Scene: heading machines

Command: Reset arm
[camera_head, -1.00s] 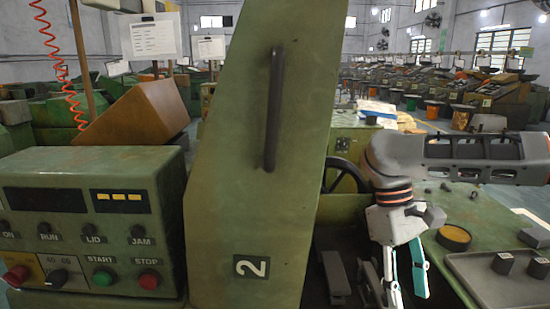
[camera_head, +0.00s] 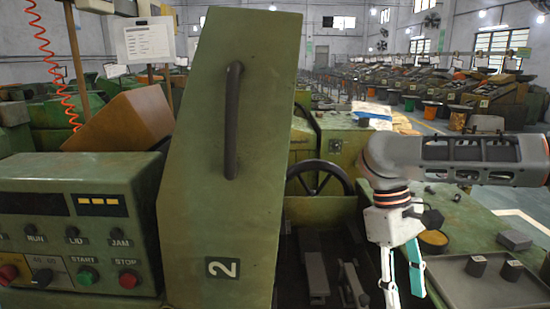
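My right arm comes in from the right. Its gripper (camera_head: 403,288) hangs pointing down beside the opening of the green machine, with its two fingers apart and nothing seen between them. My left gripper is outside the picture. The machine's tall green lid (camera_head: 229,205), marked 2 and fitted with a dark handle (camera_head: 232,120), stands raised in the middle. The control panel (camera_head: 90,185) with START, STOP, RUN, LID and JAM markings is at the left; part of its left side is cut off.
A grey tray (camera_head: 455,290) with dark small parts (camera_head: 476,265) lies at the lower right, near a grey block (camera_head: 514,240) and a round yellow-topped container (camera_head: 433,240). A handwheel (camera_head: 319,178) is behind the opening. Rows of machines fill the background.

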